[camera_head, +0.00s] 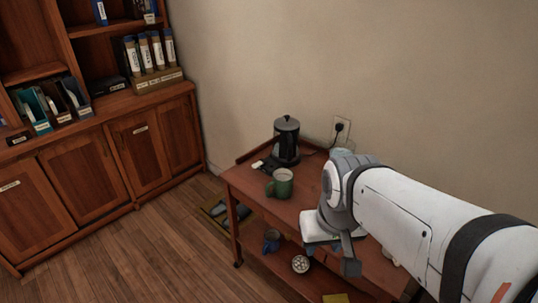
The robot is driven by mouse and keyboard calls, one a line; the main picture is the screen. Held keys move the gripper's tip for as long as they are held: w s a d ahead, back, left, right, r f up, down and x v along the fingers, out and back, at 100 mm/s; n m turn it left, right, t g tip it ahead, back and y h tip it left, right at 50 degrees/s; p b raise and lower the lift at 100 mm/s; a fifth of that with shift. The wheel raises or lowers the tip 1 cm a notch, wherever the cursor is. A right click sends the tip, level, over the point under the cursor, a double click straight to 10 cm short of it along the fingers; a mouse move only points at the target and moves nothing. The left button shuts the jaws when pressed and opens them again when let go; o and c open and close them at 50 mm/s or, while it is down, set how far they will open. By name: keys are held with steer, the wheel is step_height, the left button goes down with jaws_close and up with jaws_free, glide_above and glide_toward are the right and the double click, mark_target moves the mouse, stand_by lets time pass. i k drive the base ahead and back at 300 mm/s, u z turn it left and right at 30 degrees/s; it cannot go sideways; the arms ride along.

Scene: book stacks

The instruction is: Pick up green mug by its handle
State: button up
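The green mug (280,184) stands upright on the top of a reddish-brown wooden cart (254,187), near its left end. Its handle (269,188) shows on the left side of the mug. My gripper (330,257) is to the right of and nearer than the mug, apart from it, pointing down over the front part of the cart. Its grey fingers look spread, with nothing seen between them. My white arm comes in from the right and hides the right part of the cart top.
A black kettle (287,142) stands just behind the mug, with a wall socket and plug (340,130) beyond. The lower shelf holds a blue mug (271,241) and a round holed item (300,264). Wooden cabinets (100,165) stand left.

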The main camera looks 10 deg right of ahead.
mark_target(278, 186)
steer(key=u, duration=0.05)
steer(key=k, duration=0.35)
steer(key=z, duration=3.2)
steer(key=k, duration=2.25)
steer(key=u, duration=1.45)
steer(key=i, duration=1)
steer(key=u, duration=0.1)
